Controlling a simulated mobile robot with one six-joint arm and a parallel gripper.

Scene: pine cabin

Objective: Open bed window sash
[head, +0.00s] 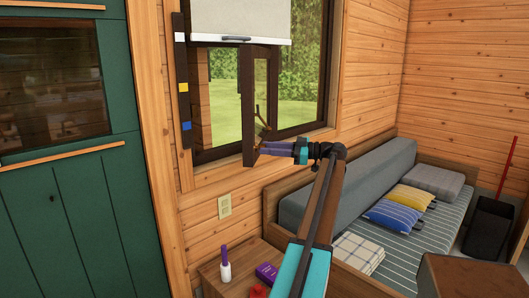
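The bed window sash (247,104) is a narrow dark-framed glass panel. It stands swung at an angle out of the dark window frame (325,75), with green trees and grass showing behind. A thin brownish piece (262,118), perhaps its handle, shows against the sash; it is too small to tell. My gripper (264,147) is at the lower part of the sash, at the end of my arm reaching up from the bottom. Its fingers are too small and covered to show whether they are open, shut or touching the sash.
A pale roller blind (240,20) hangs above the sash. Below are a wooden side table (226,285) with a purple-capped bottle (225,269) and a purple box (267,272). The bed (405,245) with cushions is at right. A green cabinet (75,210) is at left.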

